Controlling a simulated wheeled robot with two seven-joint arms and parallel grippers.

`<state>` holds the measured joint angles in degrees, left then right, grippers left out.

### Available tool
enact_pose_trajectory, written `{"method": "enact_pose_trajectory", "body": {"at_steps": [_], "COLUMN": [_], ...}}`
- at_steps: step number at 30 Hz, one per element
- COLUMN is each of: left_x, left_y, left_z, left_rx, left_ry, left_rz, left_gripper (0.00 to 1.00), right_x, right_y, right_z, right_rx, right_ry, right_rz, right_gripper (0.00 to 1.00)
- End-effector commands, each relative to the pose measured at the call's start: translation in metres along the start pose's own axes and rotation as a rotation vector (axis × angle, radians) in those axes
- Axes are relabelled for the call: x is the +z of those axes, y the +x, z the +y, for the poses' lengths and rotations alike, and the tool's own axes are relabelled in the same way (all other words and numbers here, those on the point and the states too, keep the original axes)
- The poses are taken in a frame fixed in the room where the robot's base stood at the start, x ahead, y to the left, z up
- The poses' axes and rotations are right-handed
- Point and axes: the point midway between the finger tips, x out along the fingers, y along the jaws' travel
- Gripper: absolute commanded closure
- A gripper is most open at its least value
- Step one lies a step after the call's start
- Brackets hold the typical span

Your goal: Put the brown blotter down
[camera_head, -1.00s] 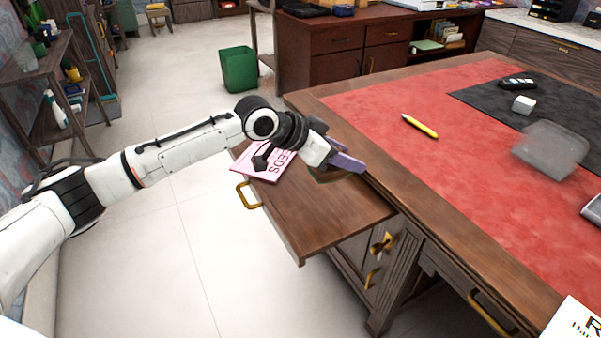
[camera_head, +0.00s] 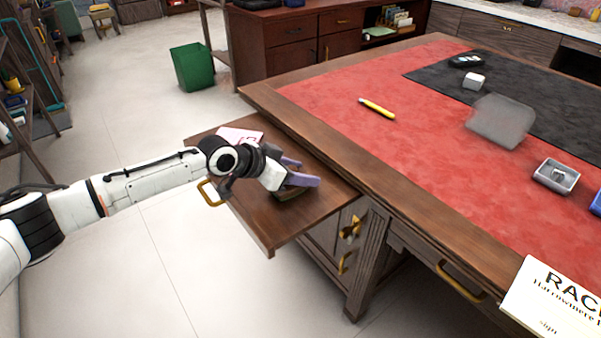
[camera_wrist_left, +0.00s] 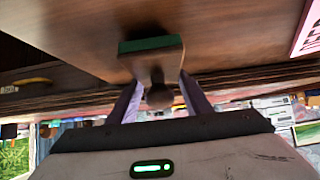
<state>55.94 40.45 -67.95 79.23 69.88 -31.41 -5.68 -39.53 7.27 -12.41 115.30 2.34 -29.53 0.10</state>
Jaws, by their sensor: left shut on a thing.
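The brown blotter (camera_wrist_left: 152,66) has a block-like base with a green strip and a round knob on a stem. My left gripper (camera_head: 300,173), with purple fingers, is shut on the knob; it also shows in the left wrist view (camera_wrist_left: 160,98). In the head view, the blotter (camera_head: 287,194) shows partly below the fingers, over the pull-out wooden board (camera_head: 235,205). Its base is close to the board, with a dark shadow beside it; I cannot tell whether they touch. My right gripper is not in view.
A pink packet (camera_head: 240,136) lies on the board's far part, behind my left wrist. The board's front part is bare. The desk with its red leather top (camera_head: 340,85) stands to the right, holding a yellow marker (camera_head: 377,108). A green bin (camera_head: 192,68) stands behind.

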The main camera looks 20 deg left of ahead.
Motion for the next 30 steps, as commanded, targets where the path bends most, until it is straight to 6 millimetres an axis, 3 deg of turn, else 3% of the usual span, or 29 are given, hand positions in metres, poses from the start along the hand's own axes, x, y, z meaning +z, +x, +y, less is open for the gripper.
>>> {"method": "enact_pose_trajectory", "body": {"at_steps": [6, 7, 10, 22, 30], "left_x": [0.002, 0.003, 0.002, -0.001, 0.0], "left_y": [0.002, 0.002, 0.002, -0.006, -0.059], "left_z": [0.0, 0.0, 0.0, -0.001, -0.001], "left_rx": [0.0, 0.0, 0.0, -0.001, -0.002], "left_ry": [0.0, 0.0, 0.0, -0.001, 0.001], "left_rz": [0.002, -0.001, -0.001, 0.0, -0.002], "left_gripper": [0.84, 0.52, 0.36, 0.36, 0.36], "right_x": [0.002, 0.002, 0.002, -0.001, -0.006], "right_y": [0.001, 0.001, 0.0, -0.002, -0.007], "right_z": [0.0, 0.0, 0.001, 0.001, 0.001], "right_rx": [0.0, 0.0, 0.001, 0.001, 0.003], "right_ry": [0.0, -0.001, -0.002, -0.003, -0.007], "right_rz": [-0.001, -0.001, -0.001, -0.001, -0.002], "right_gripper": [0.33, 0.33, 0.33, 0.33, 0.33]}}
